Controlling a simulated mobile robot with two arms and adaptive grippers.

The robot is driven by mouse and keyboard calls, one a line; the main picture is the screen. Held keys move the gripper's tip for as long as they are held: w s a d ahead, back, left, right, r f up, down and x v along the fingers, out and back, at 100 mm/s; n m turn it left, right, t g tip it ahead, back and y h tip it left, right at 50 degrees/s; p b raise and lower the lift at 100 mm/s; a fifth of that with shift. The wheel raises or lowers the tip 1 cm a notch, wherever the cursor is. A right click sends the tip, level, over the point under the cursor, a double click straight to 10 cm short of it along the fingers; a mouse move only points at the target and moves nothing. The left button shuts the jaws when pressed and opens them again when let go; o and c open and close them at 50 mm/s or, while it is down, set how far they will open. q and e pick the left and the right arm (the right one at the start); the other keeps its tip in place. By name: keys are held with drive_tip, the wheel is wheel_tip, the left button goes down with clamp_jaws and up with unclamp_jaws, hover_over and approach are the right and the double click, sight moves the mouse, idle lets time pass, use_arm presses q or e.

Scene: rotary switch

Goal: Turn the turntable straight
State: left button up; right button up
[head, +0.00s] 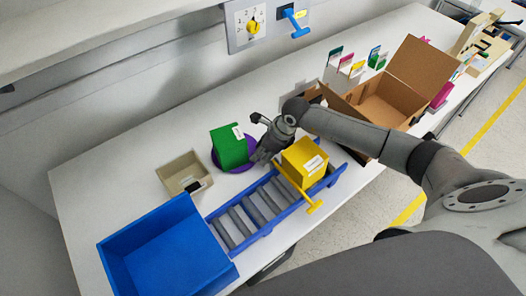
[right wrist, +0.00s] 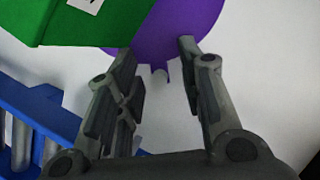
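The turntable (head: 241,167) is a purple disc lying on the white table. A green box (head: 229,147) with a white label sits on it and hides much of it. The box looks turned at an angle to the table edge. My right gripper (head: 257,138) is beside the turntable on its right. In the right wrist view my right gripper (right wrist: 157,52) is open, with its fingertips at the edge of the purple turntable (right wrist: 172,28). A small purple tab on the rim shows between the fingers; I cannot tell whether they touch it. The green box (right wrist: 85,20) is beyond the left finger. My left gripper is not in view.
A blue roller conveyor (head: 240,222) with a yellow box (head: 304,158) and yellow stop bar runs close in front, ending at a blue bin (head: 165,255). A beige tray (head: 184,173) stands left. An open cardboard box (head: 385,98) is at right. A rotary switch (head: 253,27) is on the wall.

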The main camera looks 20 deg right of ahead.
drive_tip(key=shift+d, duration=0.2)
drive_tip(key=shift+r, duration=0.35)
wheel_tip(320, 180, up, 9)
drive_tip(key=shift+a+r, duration=0.1)
drive_tip(key=shift+r, duration=0.1)
